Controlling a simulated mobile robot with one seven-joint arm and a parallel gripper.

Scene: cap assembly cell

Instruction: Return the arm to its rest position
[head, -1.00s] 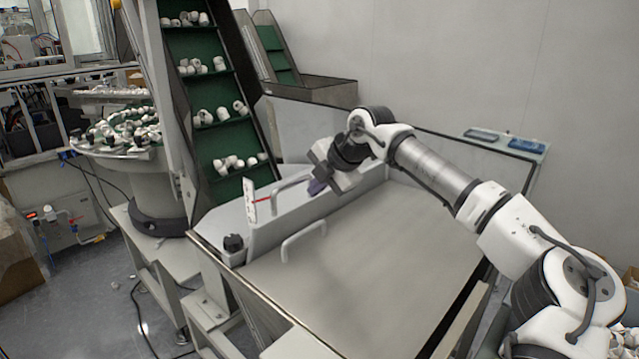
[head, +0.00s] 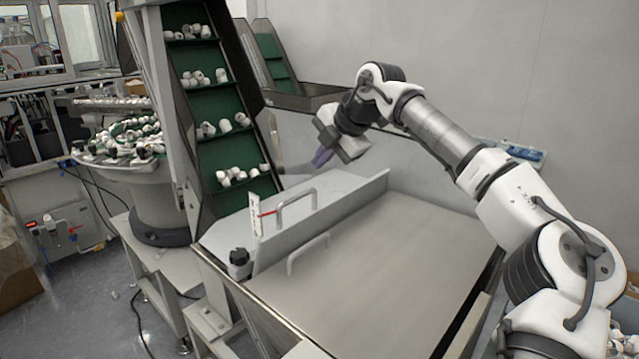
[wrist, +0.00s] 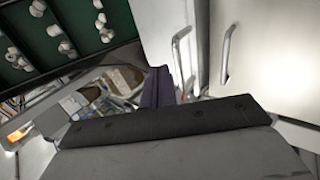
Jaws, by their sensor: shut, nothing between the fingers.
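My gripper (head: 322,157) hangs in the air above the far part of the grey metal hopper cover (head: 380,255), at the upper middle of the head view. Its purple fingers are together and hold nothing. They also show in the wrist view (wrist: 157,88), pointing away from the camera past the dark gripper body. My arm reaches in from the lower right of the head view, bent at the elbow. The gripper is apart from the cover and its handles.
Two handles stand on the cover: a far one (head: 297,205) and a near one (head: 308,252). A green belt elevator (head: 222,150) with white caps rises left of the gripper. A bowl feeder (head: 125,150) stands further left. A blue tray (head: 525,152) lies behind my arm.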

